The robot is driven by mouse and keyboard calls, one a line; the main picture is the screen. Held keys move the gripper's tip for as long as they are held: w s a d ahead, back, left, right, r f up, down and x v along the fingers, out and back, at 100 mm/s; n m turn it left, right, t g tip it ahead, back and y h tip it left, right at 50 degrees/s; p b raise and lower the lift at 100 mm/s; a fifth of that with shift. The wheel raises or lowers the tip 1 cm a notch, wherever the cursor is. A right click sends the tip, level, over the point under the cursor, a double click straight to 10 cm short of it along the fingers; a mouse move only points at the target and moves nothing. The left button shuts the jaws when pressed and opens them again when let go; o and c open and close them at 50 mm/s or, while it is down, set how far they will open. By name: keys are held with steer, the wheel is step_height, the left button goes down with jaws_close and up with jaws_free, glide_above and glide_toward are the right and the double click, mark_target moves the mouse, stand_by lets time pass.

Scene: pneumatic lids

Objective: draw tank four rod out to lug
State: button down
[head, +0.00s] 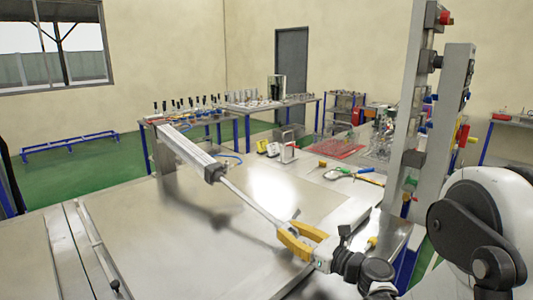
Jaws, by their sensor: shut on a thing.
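A pneumatic cylinder (190,152) reaches out over the steel table from its back edge, tilted down toward the right. Its thin bright rod (250,203) sticks out a long way from the dark end cap (215,172) toward my gripper. My gripper (295,236), with yellow fingers, is shut around the rod's far end, above the table top. The rod's tip is partly hidden between the fingers. I cannot make out a lug or a tank number.
The steel table top (150,230) is mostly bare under the rod. A slotted rail (95,245) lies at the left. Hand tools (350,173) and a red tray (336,147) are at the back right. Upright metal posts (415,110) with fittings stand close on the right.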

mark_target(310, 246)
steer(key=shift+f+b+v, duration=0.25)
steer(key=shift+b+v, duration=0.15)
steer(key=shift+v, duration=0.8)
steer(key=shift+f+b+v, duration=0.25)
steer(key=shift+b+v, duration=0.1)
steer(key=shift+v, duration=0.9)
steer(key=c, duration=1.4)
jaws_free()
steer(key=shift+b+v, duration=0.5)
steer(key=shift+v, duration=2.4)
steer(key=shift+r, duration=0.1)
